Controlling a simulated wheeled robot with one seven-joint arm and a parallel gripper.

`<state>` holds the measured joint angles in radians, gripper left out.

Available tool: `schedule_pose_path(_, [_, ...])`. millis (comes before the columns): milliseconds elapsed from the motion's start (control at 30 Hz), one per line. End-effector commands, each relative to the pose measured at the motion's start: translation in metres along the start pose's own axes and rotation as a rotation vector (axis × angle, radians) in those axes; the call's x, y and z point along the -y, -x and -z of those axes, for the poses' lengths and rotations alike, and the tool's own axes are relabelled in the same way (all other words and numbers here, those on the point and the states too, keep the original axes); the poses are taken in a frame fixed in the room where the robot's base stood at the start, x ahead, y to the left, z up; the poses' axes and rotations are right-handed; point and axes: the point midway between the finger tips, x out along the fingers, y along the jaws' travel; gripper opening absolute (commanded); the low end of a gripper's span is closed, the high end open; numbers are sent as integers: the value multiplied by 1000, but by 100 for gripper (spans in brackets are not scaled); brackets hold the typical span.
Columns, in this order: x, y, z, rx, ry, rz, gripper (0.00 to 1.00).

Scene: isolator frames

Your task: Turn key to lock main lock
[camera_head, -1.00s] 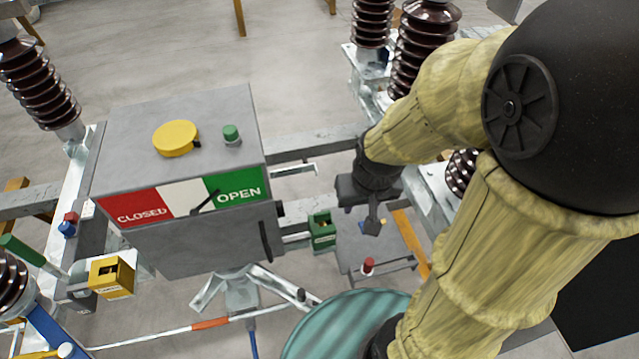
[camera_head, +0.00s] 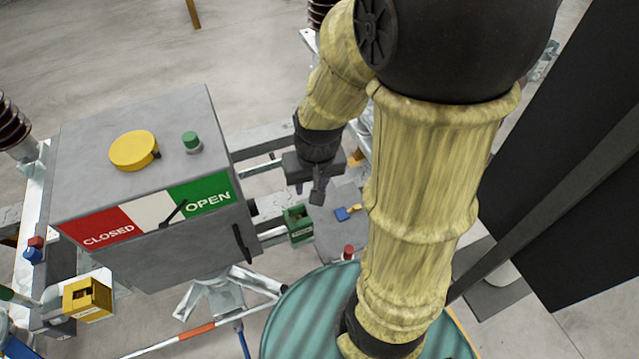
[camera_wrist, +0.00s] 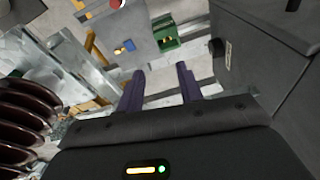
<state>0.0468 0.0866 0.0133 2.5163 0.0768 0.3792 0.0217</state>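A small blue and yellow piece, possibly the key (camera_head: 347,213), sits on top of a low grey box (camera_head: 325,230); it also shows in the wrist view (camera_wrist: 124,47). Its exact shape is too small to tell. A green lock block (camera_head: 299,223) is beside that box, and appears at the top of the wrist view (camera_wrist: 167,34). My gripper (camera_head: 308,190) is above and behind the green block, pointing down. In the wrist view my gripper (camera_wrist: 160,69) has its two dark fingers apart, with nothing between them.
A large grey cabinet (camera_head: 170,250) with a CLOSED/OPEN label stands left of my gripper. It carries a yellow disc (camera_head: 134,150) and green button (camera_head: 191,141). A yellow lock block (camera_head: 88,299) is at lower left. Brown ribbed insulators (camera_wrist: 25,115) stand close in the wrist view.

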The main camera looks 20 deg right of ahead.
Motion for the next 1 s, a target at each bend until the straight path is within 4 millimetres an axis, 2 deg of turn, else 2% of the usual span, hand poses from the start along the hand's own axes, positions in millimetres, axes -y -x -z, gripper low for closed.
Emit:
schedule_pose_path(267, [-18,-32,21,226,-426,76,36])
schedule_pose_path(700, [-37,-105,44,571,-1149,278,36])
schedule_pose_path(833, [-42,-125,50,649,-1326,343,36])
schedule_pose_path(1000, [-44,-138,53,693,-1434,386,36])
